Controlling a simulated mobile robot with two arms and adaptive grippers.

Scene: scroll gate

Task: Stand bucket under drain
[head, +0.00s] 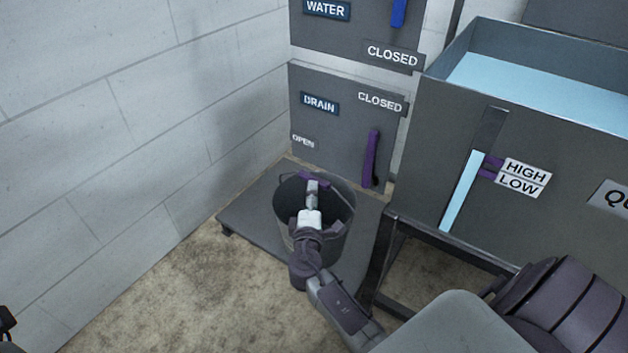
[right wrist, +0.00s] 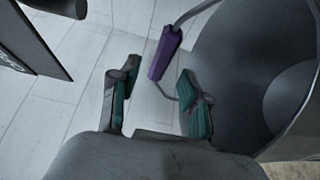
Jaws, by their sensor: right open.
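The dark grey bucket (head: 343,218) stands upright on a low dark platform (head: 250,217), in front of the drain panel (head: 330,125). It fills the right side of the right wrist view (right wrist: 245,75). Its wire handle has a purple grip (head: 318,177), which also shows in the right wrist view (right wrist: 165,52). My right gripper (head: 312,186) reaches over the bucket. In the right wrist view its open fingers (right wrist: 159,74) are on either side of the purple grip's line, the grip near their tips. A dark piece at the head view's left edge may be my left gripper (head: 5,322). The drain outlet is not clear.
The drain panel's purple lever (head: 371,158) hangs beneath its CLOSED label. A water panel (head: 350,30) with a blue lever is above. A tank of light blue liquid (head: 540,88) stands at right on a dark frame (head: 377,270). A block wall (head: 140,120) bounds the left; floor is clear there.

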